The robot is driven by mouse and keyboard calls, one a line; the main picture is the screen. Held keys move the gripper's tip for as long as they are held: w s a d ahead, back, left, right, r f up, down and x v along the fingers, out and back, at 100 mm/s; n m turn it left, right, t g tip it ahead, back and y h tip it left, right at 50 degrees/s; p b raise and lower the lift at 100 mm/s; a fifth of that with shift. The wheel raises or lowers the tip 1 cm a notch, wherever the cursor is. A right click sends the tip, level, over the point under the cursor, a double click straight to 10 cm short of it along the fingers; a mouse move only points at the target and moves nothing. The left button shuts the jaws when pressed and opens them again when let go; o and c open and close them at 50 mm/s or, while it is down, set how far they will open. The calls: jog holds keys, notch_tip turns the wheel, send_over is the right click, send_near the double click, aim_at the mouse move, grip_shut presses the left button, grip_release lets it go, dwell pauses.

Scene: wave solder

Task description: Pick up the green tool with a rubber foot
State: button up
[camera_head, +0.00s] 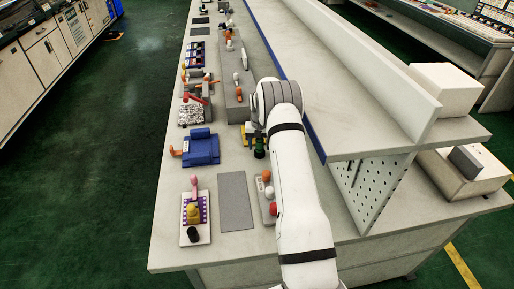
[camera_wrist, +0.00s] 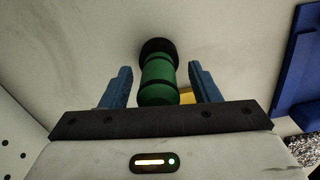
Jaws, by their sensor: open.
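The green tool (camera_wrist: 158,78) shows in the wrist view as a green cylinder with dark bands and a wide black end, which appears to be the rubber foot. My gripper (camera_wrist: 160,80) is open, with one blue finger on each side of the tool and visible gaps between. The fingers do not touch it in this view. In the head view the green tool (camera_head: 259,152) is a small dark green shape on the bench, just below my wrist. My arm hides part of the area around it, and the gripper fingers are not clear there.
A yellow piece (camera_wrist: 187,97) lies behind the right finger. A blue fixture (camera_head: 201,148) sits left of the tool. A grey mat (camera_head: 237,201) and a white board (camera_head: 195,217) with a yellow part lie nearer. A raised shelf (camera_head: 300,60) stands right of my arm.

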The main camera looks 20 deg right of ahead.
jog(key=shift+c, duration=0.6)
grip_shut()
